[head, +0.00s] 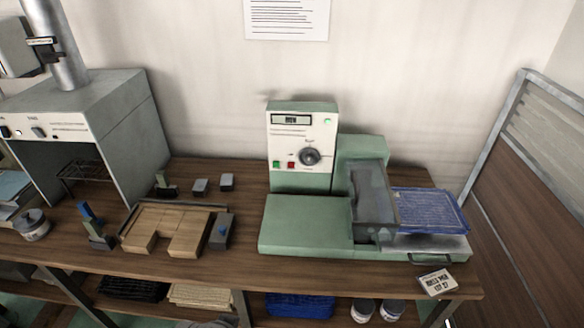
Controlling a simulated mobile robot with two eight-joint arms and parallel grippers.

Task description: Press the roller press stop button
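The roller press (305,222) is a pale green machine on the wooden bench, right of centre in the head view. Its upright control panel (300,134) has a cream face with a small display (291,119) at the top. A red button (291,165) sits low on the panel, between a green button (276,164) and a dark round knob (309,156). The lettering by the buttons is too small to read. Nothing covers the red button. Neither of my grippers is in view.
A blue panel (430,209) lies at the press's right side, by a grey roller housing (371,195). A wooden block tray (180,228) and small grey blocks lie to the left. A grey hooded unit (120,100) stands at far left. A metal-framed partition (520,200) bounds the right.

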